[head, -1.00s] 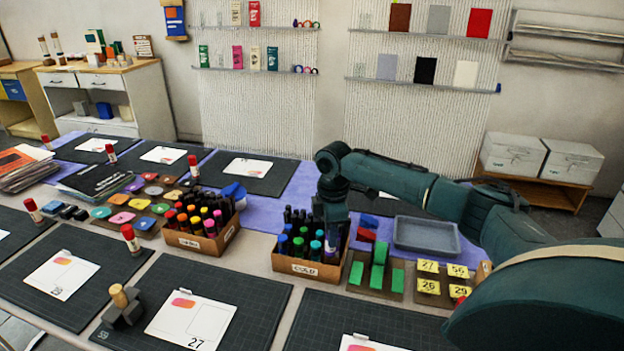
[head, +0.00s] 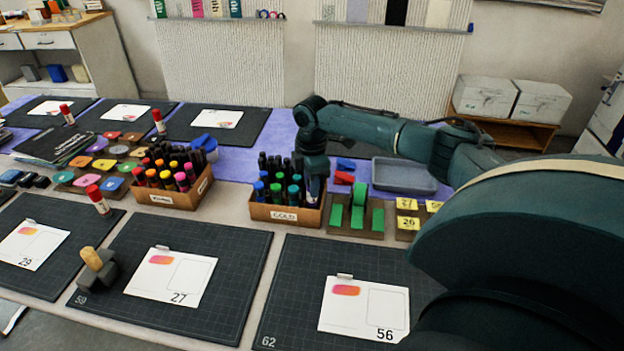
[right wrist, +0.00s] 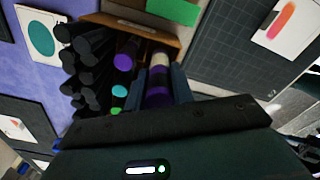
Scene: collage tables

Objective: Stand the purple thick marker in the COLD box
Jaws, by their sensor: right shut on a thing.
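The COLD box (head: 284,214) is a brown cardboard box with a white label, holding several upright dark markers with green, blue and teal ends. My right gripper (head: 314,190) points down at the right end of this box. In the right wrist view, its fingers (right wrist: 162,88) are shut on a marker with purple bands and a pale section, the purple thick marker (right wrist: 158,98). The marker looks in line with the fingers, beside the box wall (right wrist: 130,30). Whether its lower end touches the box floor is hidden. My left gripper is not in view.
The WARM-coloured marker box (head: 172,195) stands left of the COLD box. Green blocks on a board (head: 357,215) and yellow number tags (head: 408,203) sit close on the right. A grey tray (head: 404,177) lies behind. Cutting mats (head: 215,250) with cards fill the front.

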